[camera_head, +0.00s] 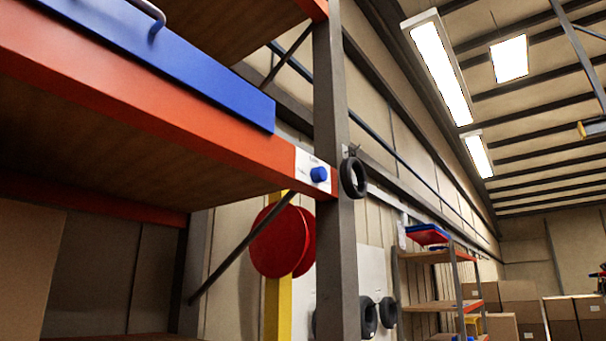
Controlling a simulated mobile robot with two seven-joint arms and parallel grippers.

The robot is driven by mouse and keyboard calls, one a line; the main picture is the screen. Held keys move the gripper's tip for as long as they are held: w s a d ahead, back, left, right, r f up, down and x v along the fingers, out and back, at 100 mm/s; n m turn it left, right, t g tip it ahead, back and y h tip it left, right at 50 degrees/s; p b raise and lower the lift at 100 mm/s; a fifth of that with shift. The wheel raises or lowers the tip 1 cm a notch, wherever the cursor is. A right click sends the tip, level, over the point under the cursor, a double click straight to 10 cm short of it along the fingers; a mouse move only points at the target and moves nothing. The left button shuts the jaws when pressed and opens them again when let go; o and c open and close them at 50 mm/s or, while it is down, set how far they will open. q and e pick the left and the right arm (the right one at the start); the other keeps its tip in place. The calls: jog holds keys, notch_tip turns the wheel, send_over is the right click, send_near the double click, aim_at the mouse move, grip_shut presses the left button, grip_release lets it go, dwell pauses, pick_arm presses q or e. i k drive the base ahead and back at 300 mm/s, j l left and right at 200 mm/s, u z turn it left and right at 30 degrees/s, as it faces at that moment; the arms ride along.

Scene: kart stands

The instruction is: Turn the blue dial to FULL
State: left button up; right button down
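The blue dial (319,174) is a small round knob on a white label plate (304,163) at the right end of an orange shelf beam. The plate carries small dark lettering above and to the left of the knob, too small to read. I cannot tell which mark the dial points to. Neither of my grippers shows in the head view.
The orange beam (150,118) meets a grey upright post (338,250). A black ring (353,177) hangs on the post just right of the dial. A blue drawer or tray (170,62) sits above the beam. Red discs (278,240) hang behind, and cardboard boxes (575,315) stand far right.

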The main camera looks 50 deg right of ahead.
aim_at(319, 173)
jog(key=z, duration=1.8)
jog(key=i+l+u, duration=0.15)
jog(key=l, duration=0.45)
jog(key=l+u, duration=0.2)
jog(key=l, duration=0.45)
jog(key=i+l+u, duration=0.15)
jog(key=l, duration=0.5)
